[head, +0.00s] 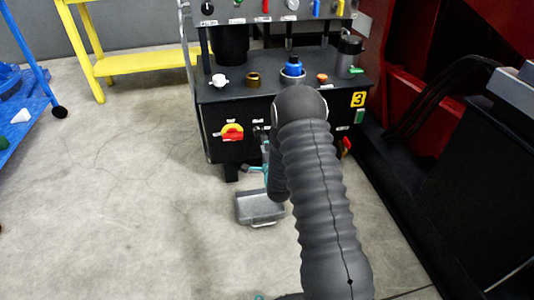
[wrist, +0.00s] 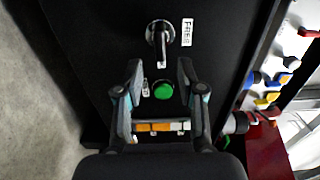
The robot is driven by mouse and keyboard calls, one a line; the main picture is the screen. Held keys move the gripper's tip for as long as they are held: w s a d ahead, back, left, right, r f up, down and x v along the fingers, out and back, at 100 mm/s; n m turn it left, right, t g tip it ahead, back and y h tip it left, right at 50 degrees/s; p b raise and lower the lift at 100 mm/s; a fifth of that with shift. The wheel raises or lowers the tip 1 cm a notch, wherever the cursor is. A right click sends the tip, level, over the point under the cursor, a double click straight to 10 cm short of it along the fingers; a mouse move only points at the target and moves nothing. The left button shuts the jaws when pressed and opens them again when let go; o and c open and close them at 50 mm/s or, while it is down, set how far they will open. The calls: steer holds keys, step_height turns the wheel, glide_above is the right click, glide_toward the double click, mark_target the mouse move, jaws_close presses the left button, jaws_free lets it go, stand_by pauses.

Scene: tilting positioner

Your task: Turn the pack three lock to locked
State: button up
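A grey lever on a round metal base (wrist: 160,38), which looks like the pack three lock, sits on a black panel in the wrist view. Its handle points down in that picture. A white label (wrist: 187,32), seemingly reading FREE, stands to its right. My gripper (wrist: 161,72) is open and empty. Its two fingers stand apart just below the lever, either side of its line; I see no contact. In the head view my arm hides the lever, and the black pack cabinet (head: 215,95) carries a yellow 3 sign (head: 358,99).
A green button (wrist: 163,91) shows between the fingers, with an orange and white strip (wrist: 160,127) below.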

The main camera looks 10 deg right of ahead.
steer(key=s, duration=0.5)
stand_by(0.4)
